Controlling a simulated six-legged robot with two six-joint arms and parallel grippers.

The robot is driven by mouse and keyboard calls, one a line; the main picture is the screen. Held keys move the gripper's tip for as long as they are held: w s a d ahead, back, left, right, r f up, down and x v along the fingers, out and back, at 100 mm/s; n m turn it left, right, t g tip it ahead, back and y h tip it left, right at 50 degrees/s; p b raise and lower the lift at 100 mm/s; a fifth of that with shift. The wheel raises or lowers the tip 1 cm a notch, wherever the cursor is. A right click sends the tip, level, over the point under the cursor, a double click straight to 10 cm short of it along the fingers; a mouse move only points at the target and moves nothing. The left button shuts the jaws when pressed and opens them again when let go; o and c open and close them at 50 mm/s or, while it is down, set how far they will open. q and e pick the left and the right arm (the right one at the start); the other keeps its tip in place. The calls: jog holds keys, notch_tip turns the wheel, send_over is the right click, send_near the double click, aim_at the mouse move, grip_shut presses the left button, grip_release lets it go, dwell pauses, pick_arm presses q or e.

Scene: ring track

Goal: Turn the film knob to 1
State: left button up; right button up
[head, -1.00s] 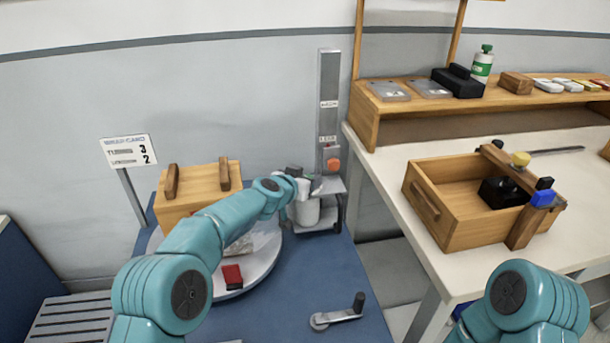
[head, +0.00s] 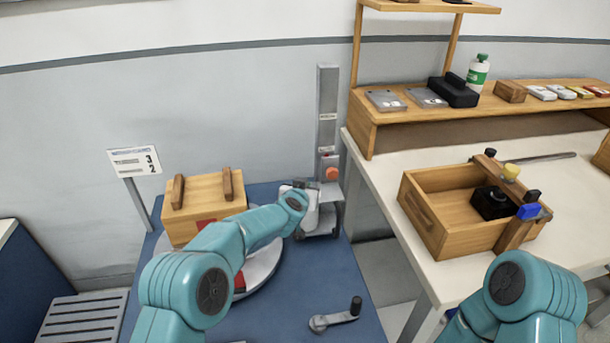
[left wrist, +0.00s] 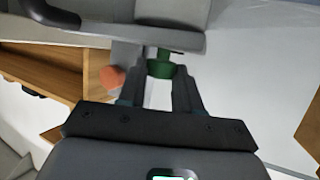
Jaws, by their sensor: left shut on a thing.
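A grey upright device (head: 327,105) with an orange knob (head: 332,173) stands at the back edge of the blue table. My left arm reaches to its base, where a white and grey unit (head: 320,222) sits. In the left wrist view my left gripper (left wrist: 160,76) is shut on a green knob (left wrist: 160,68) below a grey plate. The orange knob is beside it there (left wrist: 112,76). The green knob is hidden in the head view, and I cannot read any marks on it. My right arm shows at lower right; its gripper is out of view.
A wooden box (head: 205,215) and a round turntable (head: 262,272) are left of the device. A sign (head: 135,161) shows 3 and 2. A crank (head: 336,316) lies in front. A white bench (head: 388,190) with a wooden drawer (head: 425,207) is at right.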

pick_arm(q)
jog(key=n+y+p, duration=0.1)
jog(key=p, duration=0.1)
jog(key=n+y+p, duration=0.1)
jog(key=p, duration=0.2)
jog(key=n+y+p, duration=0.1)
jog(key=p, duration=0.2)
jog(key=shift+d+r+t, duration=0.25)
jog(key=shift+r+t, duration=0.05)
jog(key=shift+r, duration=0.1)
jog(key=shift+f+n+y, duration=0.2)
jog(key=shift+n+y, duration=0.2)
jog(key=shift+y, duration=0.3)
pick_arm(e)
notch_tip(320, 180, up, 10)
jog(key=r, duration=0.1)
pick_arm(q)
jog(key=shift+f+n+y+b, duration=0.2)
jog(key=shift+n+y+b, duration=0.1)
jog(key=shift+y, duration=0.1)
jog(key=n+y+b, duration=0.1)
jog(key=b, duration=0.2)
jog(key=shift+w+d+f+y, duration=0.1)
jog(key=shift+y, duration=0.2)
jog(key=shift+r+n+g+y+b, duration=0.2)
jog(key=shift+n+g+y+b, duration=0.15)
jog(key=shift+n+b, duration=0.45)
pick_arm(e)
notch_tip(320, 180, down, 6)
